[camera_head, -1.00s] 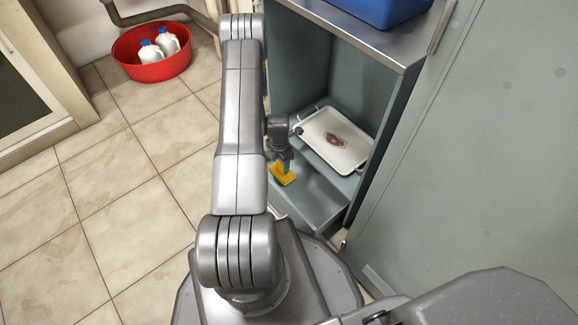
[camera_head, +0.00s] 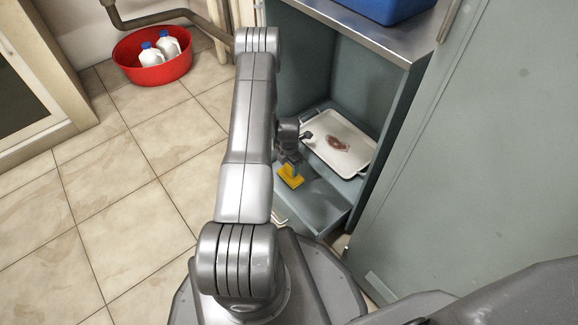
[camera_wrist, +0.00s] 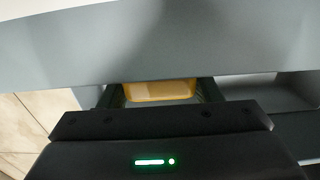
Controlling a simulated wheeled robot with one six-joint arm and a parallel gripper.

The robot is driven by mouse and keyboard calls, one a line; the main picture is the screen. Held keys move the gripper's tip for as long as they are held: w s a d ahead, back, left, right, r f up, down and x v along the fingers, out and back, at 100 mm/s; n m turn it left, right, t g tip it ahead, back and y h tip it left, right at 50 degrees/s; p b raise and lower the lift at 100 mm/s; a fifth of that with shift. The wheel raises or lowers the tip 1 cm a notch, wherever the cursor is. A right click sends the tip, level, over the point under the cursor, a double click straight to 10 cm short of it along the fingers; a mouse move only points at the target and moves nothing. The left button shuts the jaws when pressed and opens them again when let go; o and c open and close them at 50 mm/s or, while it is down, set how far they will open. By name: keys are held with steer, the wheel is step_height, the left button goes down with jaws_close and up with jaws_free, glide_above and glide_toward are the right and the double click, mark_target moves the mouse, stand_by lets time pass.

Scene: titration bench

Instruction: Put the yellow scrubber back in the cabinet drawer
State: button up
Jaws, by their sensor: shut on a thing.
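The yellow scrubber (camera_head: 290,176) is held in my gripper (camera_head: 291,163), over the open drawer (camera_head: 322,207) low in the grey-green cabinet (camera_head: 357,85). In the wrist view the scrubber (camera_wrist: 160,90) shows between the two dark fingers of my gripper (camera_wrist: 160,95), which are shut on it. The scrubber appears to be within the drawer's outline, near its left side. I cannot tell whether it touches the drawer floor.
A white tray (camera_head: 356,134) with a reddish-brown stain lies in the cabinet just behind the drawer. A blue bin (camera_head: 385,8) stands on the cabinet top. The open cabinet door (camera_head: 470,150) is at right. A red basin (camera_head: 150,74) with white jugs is on the tiled floor.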

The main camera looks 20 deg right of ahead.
steer(key=shift+f+b, duration=0.5)
steer(key=shift+f, duration=0.05)
steer(key=o, duration=0.9)
steer(key=shift+o, duration=0.2)
steer(key=shift+r, duration=0.2)
steer(key=shift+r+p, duration=0.7)
steer(key=shift+p, duration=0.3)
step_height(320, 180, up, 12)
steer(key=p, duration=0.3)
steer(key=shift+f+p, duration=0.2)
steer(key=shift+p, duration=0.15)
